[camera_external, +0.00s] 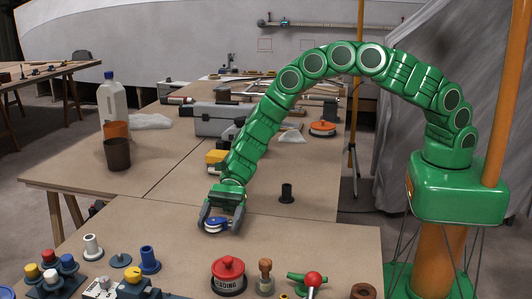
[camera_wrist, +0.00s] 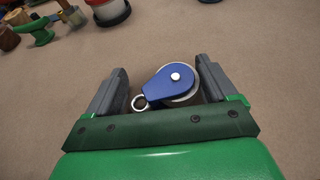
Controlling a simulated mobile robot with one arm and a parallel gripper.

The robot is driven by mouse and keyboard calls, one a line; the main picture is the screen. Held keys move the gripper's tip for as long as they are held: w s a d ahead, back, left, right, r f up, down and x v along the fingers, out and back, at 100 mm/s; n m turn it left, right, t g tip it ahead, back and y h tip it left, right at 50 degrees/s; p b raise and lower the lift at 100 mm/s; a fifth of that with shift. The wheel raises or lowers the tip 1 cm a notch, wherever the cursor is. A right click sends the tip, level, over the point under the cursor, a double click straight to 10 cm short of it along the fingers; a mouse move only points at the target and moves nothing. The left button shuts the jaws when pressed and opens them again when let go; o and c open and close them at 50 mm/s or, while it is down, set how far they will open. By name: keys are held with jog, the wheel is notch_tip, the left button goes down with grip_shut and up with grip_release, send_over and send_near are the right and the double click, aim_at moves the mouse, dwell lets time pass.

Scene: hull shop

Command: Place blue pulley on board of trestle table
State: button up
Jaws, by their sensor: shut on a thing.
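The blue pulley (camera_external: 214,225) has blue cheeks, a pale wheel and a metal ring. It sits between the jaws of my gripper (camera_external: 219,219), low over the near tan board (camera_external: 170,222) of the trestle table. In the wrist view the blue pulley (camera_wrist: 168,82) lies between the dark fingers of my gripper (camera_wrist: 161,72), its wheel side against the right finger and its ring toward the left one. My gripper is shut on it. I cannot tell whether the pulley touches the board.
A red lidded tin (camera_external: 229,274), a wooden-handled tool (camera_external: 265,278) and a green item with a red knob (camera_external: 306,280) stand along the near edge. Blue, yellow and white fittings crowd the left. Bare board surrounds my gripper.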

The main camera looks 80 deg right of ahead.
jog(key=o, duration=0.9)
jog(key=shift+c, duration=0.2)
jog(key=shift+d+r, duration=0.15)
jog(key=v, duration=1.1)
jog(key=shift+d+r, duration=0.1)
jog(key=shift+d, duration=0.25)
